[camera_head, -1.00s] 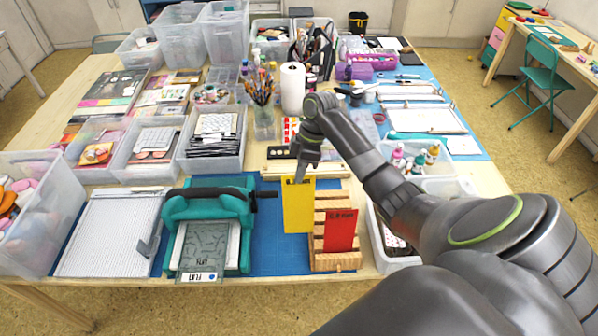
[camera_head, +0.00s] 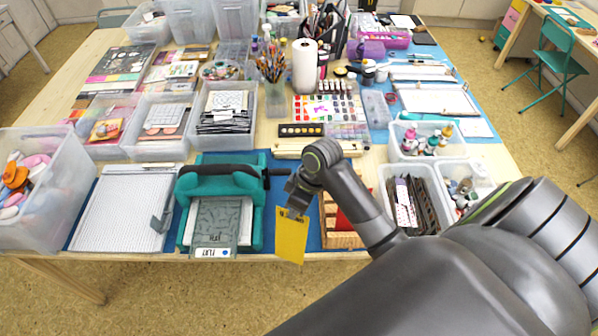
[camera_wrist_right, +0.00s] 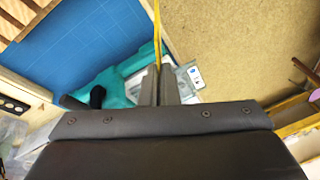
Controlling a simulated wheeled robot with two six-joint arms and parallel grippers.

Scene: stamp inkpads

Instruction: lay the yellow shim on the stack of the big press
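The yellow shim (camera_head: 291,236) hangs upright from my right gripper (camera_head: 298,204), which is shut on its top edge. In the right wrist view the shim (camera_wrist_right: 157,32) shows edge-on between the two fingers (camera_wrist_right: 159,84). The big press (camera_head: 190,181) is the teal machine with a black handle, just left of the shim. Its stack (camera_head: 216,226) of grey plates sticks out at the front and carries a patterned plate and the label "FLAT". The shim is apart from the stack, to its right near the table's front edge. My left gripper is not in view.
A wooden rack (camera_head: 338,236) with a red plate (camera_head: 345,222) stands right of the shim, partly behind my arm. A white paper trimmer (camera_head: 117,212) lies left of the press. Blue mat (camera_head: 279,172) shows between press and rack.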

